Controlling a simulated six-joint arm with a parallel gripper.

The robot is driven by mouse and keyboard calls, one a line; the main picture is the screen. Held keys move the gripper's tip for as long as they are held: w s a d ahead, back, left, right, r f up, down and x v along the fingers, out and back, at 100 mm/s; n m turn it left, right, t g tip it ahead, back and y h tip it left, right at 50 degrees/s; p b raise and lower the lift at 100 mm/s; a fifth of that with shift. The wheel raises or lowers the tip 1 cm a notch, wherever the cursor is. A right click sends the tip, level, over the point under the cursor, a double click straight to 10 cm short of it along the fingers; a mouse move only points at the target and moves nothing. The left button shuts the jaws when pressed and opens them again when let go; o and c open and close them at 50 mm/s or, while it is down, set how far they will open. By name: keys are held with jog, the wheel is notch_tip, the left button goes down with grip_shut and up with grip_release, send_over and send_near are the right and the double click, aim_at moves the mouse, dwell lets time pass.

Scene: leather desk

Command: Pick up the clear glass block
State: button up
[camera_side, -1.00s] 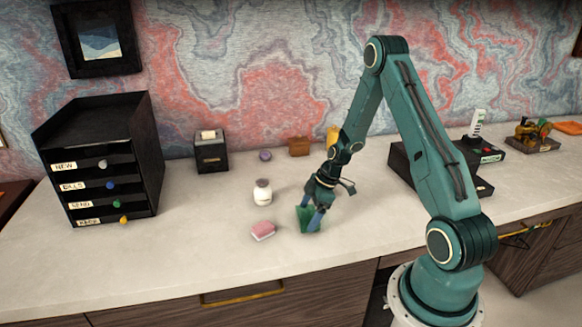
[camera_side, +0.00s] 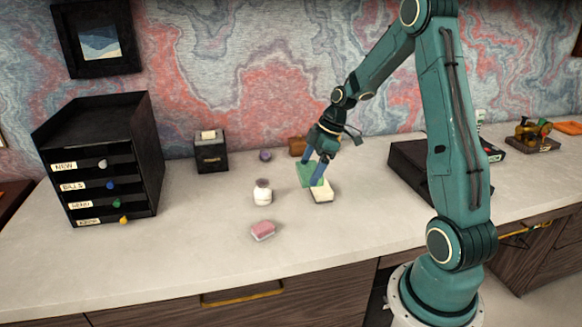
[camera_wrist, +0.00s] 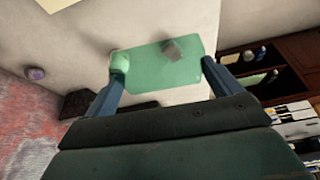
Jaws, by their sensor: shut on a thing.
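The clear glass block (camera_side: 306,174) is a flat, see-through slab with a green tint. My gripper (camera_side: 313,172) is shut on it, with one blue finger at each end, and holds it tilted above the desk. In the wrist view the block (camera_wrist: 150,68) spans the gap between the two fingertips (camera_wrist: 160,72), and the desk shows through it. A dark grey patch shows through its upper part; I cannot tell what it is.
A pale block with a dark base (camera_side: 322,194) lies just below my gripper. A white jar (camera_side: 262,192), a pink block (camera_side: 263,231) and a purple disc (camera_side: 265,155) stand nearby. The black drawer unit (camera_side: 97,160) is at left. The front left desk is clear.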

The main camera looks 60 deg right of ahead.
aim_at(305, 169)
jog(key=shift+r, duration=1.65)
jog(key=shift+d, duration=0.1)
